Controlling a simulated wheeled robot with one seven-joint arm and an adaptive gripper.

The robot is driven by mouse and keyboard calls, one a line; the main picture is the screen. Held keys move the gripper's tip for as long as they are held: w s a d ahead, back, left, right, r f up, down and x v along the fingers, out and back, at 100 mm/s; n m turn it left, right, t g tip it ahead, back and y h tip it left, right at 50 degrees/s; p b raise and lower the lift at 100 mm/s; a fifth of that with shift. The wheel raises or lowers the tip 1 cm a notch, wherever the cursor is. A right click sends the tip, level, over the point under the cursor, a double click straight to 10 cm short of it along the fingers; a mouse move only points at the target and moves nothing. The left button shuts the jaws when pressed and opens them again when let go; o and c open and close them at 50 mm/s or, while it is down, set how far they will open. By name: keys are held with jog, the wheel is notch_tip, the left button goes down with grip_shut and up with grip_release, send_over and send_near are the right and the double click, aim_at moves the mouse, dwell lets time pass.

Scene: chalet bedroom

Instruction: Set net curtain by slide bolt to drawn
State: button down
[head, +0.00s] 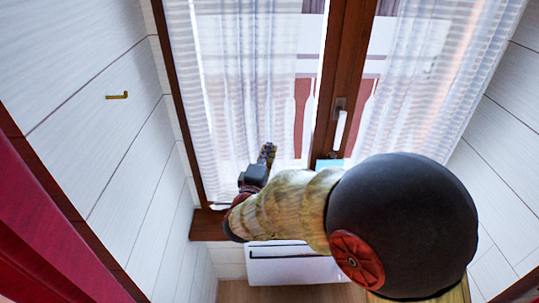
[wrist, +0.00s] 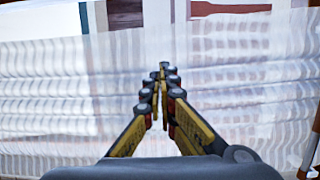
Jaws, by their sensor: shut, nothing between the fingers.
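A sheer white net curtain (head: 235,75) hangs over the left window pane in the head view. A second sheer curtain (head: 440,70) hangs over the right pane. Bare glass shows between them beside the dark wooden middle post. My gripper (head: 269,148) is in front of the lower part of the left curtain. In the wrist view my gripper (wrist: 160,75) is shut and empty, with the pleated net curtain (wrist: 60,95) behind its fingertips. I cannot tell whether the fingers touch the cloth. I cannot make out a slide bolt in either view.
A white window handle (head: 340,130) sits on the middle post (head: 345,60). A brass hook (head: 117,96) is on the white left wall. A wooden sill (head: 208,226) and a white radiator (head: 290,265) are below the window. A red cloth (head: 40,215) is at lower left.

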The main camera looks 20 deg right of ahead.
aim_at(299, 137)
jog(key=b+x, duration=0.1)
jog(key=x, duration=0.5)
jog(key=shift+w+d+f+b, duration=0.1)
jog(key=shift+w+d+b, duration=0.1)
jog(key=shift+d+b, duration=0.15)
jog(key=shift+s+d+b, duration=0.2)
jog(key=shift+s+d, duration=0.15)
jog(key=shift+d, duration=0.45)
jog(key=shift+s+d+b, duration=0.2)
jog(key=shift+s+d, duration=0.2)
jog(key=shift+d, duration=0.45)
jog(key=shift+s+d+p, duration=0.15)
jog(key=shift+s+d, duration=0.05)
jog(key=shift+d, duration=0.45)
jog(key=shift+s+d+p, duration=0.1)
jog(key=shift+s+d, duration=0.1)
jog(key=shift+d, duration=0.5)
jog(key=shift+s+d+p, duration=0.15)
jog(key=shift+s+d, duration=0.1)
jog(key=shift+d, duration=0.4)
